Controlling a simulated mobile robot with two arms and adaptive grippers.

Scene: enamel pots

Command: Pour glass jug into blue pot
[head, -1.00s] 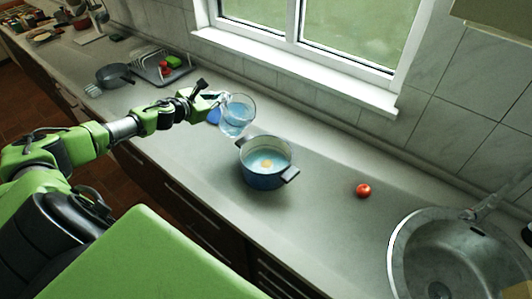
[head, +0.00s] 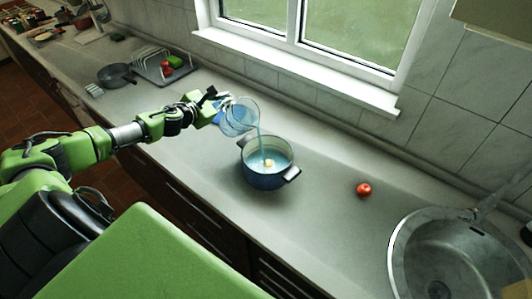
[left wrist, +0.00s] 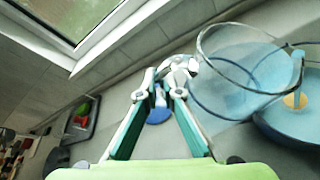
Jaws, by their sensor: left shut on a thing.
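The glass jug (head: 239,117) is tilted to the right above the left rim of the blue pot. A blue stream of liquid (head: 260,144) runs from it into the blue pot (head: 267,180), which stands upright on the counter and holds bluish liquid with a yellowish round thing in it. My left gripper (head: 219,107) is shut on the jug at its left side. In the left wrist view, my left gripper (left wrist: 172,72), the glass jug (left wrist: 232,75) and part of the blue pot (left wrist: 285,128) show. My right gripper is not in view.
A red tomato (head: 364,189) lies right of the pot, and a round metal sink (head: 400,270) is farther right. A dish rack with red and green items (head: 172,70) and a dark pan (head: 117,75) stand at the left. The counter around the pot is clear.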

